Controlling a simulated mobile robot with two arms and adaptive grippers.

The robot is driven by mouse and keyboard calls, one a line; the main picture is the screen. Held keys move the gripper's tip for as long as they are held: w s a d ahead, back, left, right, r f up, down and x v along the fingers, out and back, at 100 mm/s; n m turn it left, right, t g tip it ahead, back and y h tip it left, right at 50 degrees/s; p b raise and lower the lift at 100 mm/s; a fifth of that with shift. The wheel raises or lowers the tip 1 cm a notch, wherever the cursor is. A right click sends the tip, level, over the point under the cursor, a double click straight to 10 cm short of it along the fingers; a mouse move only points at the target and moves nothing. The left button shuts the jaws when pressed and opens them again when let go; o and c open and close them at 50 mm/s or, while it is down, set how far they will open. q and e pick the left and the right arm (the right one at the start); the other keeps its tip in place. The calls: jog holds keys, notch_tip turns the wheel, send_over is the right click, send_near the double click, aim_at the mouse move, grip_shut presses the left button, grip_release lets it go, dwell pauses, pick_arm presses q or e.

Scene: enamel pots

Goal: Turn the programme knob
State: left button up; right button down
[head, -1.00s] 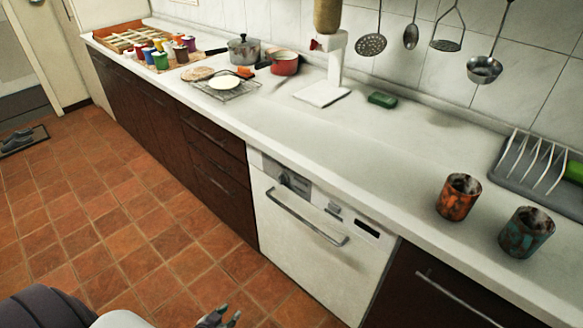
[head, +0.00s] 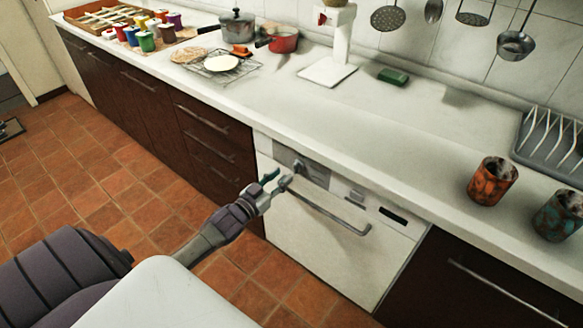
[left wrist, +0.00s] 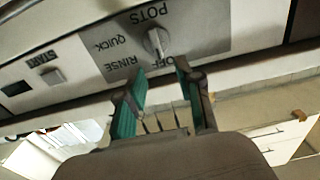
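The programme knob (left wrist: 156,42) is a round grey knob with a raised grip bar on the dishwasher's control panel. In the left wrist view it sits beside the printed words POTS, QUICK, RINSE and OFF. In the head view the knob (head: 299,167) is small, just beyond my left gripper. My left gripper (head: 278,180) is in front of the white dishwasher (head: 320,235), near the knob. In the left wrist view my left gripper (left wrist: 160,82) has its green-padded fingers apart with nothing between them; the knob is ahead of the fingertips. My right gripper is not in view.
The dishwasher's bar handle (head: 325,212) runs just below the panel. A START button (left wrist: 52,75) is on the same panel. The worktop (head: 300,110) overhangs above. Two mugs, one orange (head: 492,181), stand on the worktop at the right. The tiled floor in front is clear.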

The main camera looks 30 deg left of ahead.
aim_at(294, 165)
pick_arm(q)
jog(key=w, duration=0.4)
jog(key=shift+w+d, duration=0.15)
jog(key=shift+d, duration=0.05)
jog(key=shift+w, duration=0.55)
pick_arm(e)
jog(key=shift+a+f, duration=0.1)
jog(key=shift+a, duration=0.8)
pick_arm(q)
grip_shut()
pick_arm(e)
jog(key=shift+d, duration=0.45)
